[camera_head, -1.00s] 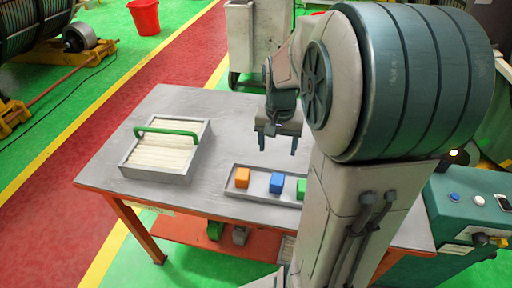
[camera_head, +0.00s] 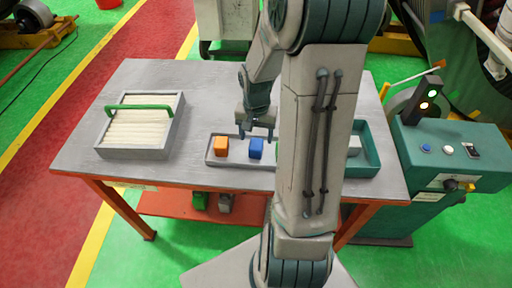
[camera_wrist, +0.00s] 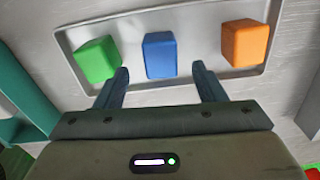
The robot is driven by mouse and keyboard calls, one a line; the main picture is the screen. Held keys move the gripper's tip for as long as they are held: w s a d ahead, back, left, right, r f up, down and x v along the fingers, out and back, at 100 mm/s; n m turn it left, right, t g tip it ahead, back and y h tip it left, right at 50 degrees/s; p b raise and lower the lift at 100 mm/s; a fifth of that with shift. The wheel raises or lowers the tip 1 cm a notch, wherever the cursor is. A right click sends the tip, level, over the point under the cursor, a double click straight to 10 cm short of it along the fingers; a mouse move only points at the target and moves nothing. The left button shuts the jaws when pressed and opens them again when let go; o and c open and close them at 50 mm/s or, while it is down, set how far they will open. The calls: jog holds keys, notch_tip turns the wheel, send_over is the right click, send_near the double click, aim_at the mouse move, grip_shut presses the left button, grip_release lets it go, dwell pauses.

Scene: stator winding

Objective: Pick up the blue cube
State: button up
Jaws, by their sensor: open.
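The blue cube (camera_head: 256,148) sits in a shallow grey tray (camera_head: 211,160) on the table, just right of the orange cube (camera_head: 221,146) in the head view. In the wrist view the blue cube (camera_wrist: 160,55) lies between the green cube (camera_wrist: 98,60) and the orange cube (camera_wrist: 245,43). My gripper (camera_head: 257,134) is over the tray by the blue cube. In the wrist view its open, empty fingers (camera_wrist: 162,78) point towards the tray, with the blue cube ahead of the gap between them. My arm hides the green cube in the head view.
A grey box (camera_head: 140,153) with pale strips and a green handle stands at the table's left. A teal tray (camera_head: 371,158) lies at the right, partly behind my arm. A control box (camera_head: 450,150) stands beside the table. The table (camera_head: 200,90) is clear behind the trays.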

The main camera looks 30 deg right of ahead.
aim_at(256, 144)
jog(key=shift+f, duration=1.85)
jog(key=shift+c, duration=0.3)
jog(key=c, duration=1)
jog(key=shift+c, duration=0.2)
jog(key=shift+r, duration=0.2)
